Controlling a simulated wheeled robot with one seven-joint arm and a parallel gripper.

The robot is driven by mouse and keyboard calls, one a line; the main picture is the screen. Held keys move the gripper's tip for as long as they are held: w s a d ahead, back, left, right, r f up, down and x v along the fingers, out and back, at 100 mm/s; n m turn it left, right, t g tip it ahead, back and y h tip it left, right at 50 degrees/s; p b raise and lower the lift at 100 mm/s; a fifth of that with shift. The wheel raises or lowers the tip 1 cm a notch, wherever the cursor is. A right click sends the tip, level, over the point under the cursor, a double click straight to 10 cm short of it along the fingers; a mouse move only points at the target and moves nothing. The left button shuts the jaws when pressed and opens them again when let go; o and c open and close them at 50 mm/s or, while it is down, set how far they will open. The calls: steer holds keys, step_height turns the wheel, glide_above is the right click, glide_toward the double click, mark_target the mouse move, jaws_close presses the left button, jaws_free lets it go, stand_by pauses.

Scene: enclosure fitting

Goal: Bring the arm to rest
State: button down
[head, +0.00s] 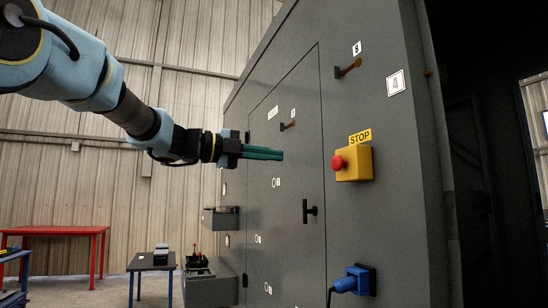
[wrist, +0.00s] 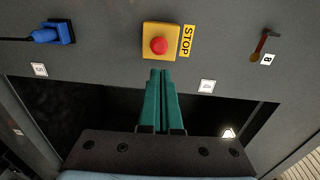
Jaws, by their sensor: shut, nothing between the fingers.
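My gripper (head: 282,155) has teal fingers held together, with nothing between them. In the head view it is in the air in front of the grey cabinet (head: 357,231), level with its upper middle, left of the yellow stop box. In the wrist view the fingertips (wrist: 161,74) overlap the picture just below the stop box, and I cannot tell the gap to the panel. My arm reaches in from the upper left.
The yellow stop box with a red button (head: 339,162) stands out from the cabinet. A blue plug (head: 354,281), a black door handle (head: 308,211) and small levers (head: 347,68) also protrude. A red table (head: 52,230) and a dark small table (head: 151,262) stand behind, left.

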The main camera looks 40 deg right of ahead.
stand_by(0.3)
steer(key=w+a+f+n+t+h, duration=0.1)
steer(key=w+a+f+n+t, duration=0.25)
steer(key=w+n+t, duration=0.4)
steer(key=w+a+f+n+t, duration=0.3)
steer(key=w+a+n+t, duration=0.15)
steer(key=w, duration=0.65)
steer(key=w+a+f+n+t+y, duration=0.35)
steer(key=w+a+f+n, duration=0.2)
steer(key=a+f, duration=0.2)
steer(key=w+a+f+n+t+y, duration=0.2)
steer(key=w+a+f+n+y, duration=0.25)
steer(key=a+f+n, duration=0.3)
steer(key=s+a+f+n+g+y, duration=0.1)
steer(key=s+a+f+n+y, duration=0.2)
steer(key=a+f, duration=0.5)
steer(key=s+a+f+n+g+y, duration=0.1)
steer(key=a+f+n+y, duration=0.3)
steer(key=a+f, duration=0.45)
steer(key=s+a+f+n+g+y, duration=0.1)
steer(key=s+a+f+n+g, duration=0.2)
steer(key=s, duration=0.6)
steer(key=s+a+f+n+g, duration=0.4)
steer(key=s+a+f, duration=0.3)
steer(key=s+a, duration=0.2)
steer(key=shift+y, duration=0.4)
